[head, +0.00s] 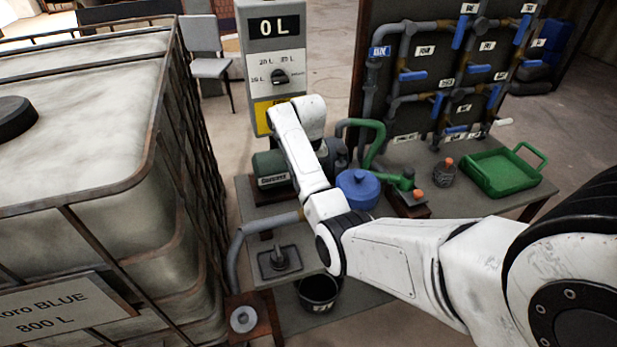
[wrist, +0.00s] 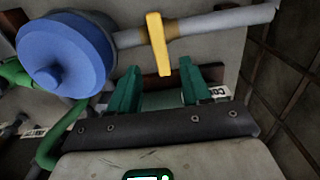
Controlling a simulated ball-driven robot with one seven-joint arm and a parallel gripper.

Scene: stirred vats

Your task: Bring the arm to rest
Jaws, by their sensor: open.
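My gripper (wrist: 160,80) shows in the wrist view as two dark green fingers standing apart, with nothing seen held between them. A yellow band or handle (wrist: 157,45) on a grey pipe (wrist: 215,24) lies just beyond the fingertips, and I cannot tell the gap. In the head view my white arm (head: 400,260) reaches in from the lower right, bends over the bench and rises towards the control box. My fingers are hidden there behind the arm.
A caged tank (head: 75,130) fills the left. The control box (head: 275,45) reads 0 L. The bench carries a blue cylinder (head: 358,188), green pump (head: 270,170) and green tray (head: 503,173). A pipe board (head: 440,70) stands behind. A black bucket (head: 318,291) sits below.

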